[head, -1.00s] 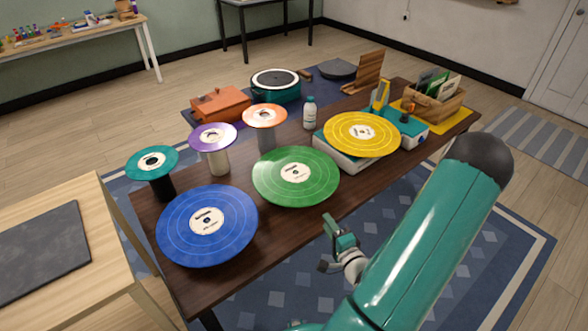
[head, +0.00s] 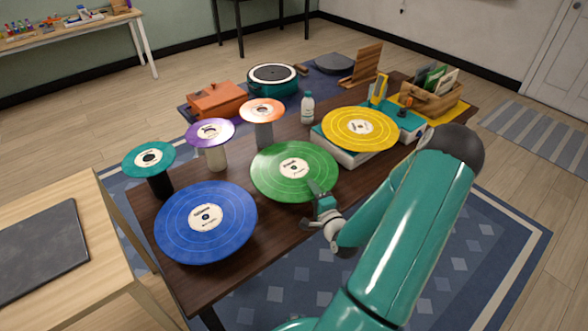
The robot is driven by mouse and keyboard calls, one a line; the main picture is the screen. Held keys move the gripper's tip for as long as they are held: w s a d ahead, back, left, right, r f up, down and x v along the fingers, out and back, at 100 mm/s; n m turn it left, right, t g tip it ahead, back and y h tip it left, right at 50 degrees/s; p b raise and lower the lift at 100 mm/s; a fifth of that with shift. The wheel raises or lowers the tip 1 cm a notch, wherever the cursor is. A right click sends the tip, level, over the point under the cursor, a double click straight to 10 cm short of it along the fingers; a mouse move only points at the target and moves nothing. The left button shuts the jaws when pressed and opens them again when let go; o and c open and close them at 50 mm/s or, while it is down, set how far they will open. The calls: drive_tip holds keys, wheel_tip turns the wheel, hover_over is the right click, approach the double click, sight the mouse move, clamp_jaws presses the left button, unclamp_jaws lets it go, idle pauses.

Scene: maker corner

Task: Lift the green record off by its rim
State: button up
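The green record (head: 272,180) with a cream label lies flat near the middle of the dark wooden table in the head view. What holds it up is hidden beneath it. My gripper (head: 313,204) is at its near right rim. The fingers look spread apart, with no grip on the rim visible. I cannot tell whether the upper finger touches the record.
A blue record (head: 180,225) lies to the left and a yellow record (head: 340,125) sits on a turntable to the right. Small teal (head: 135,160), purple (head: 200,137) and orange (head: 252,108) records stand on posts behind. A white bottle (head: 307,108) stands at the back.

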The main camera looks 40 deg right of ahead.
drive_tip(key=shift+w+d, duration=0.3)
drive_tip(key=shift+w, duration=0.35)
clamp_jaws()
drive_tip(key=shift+r, duration=0.15)
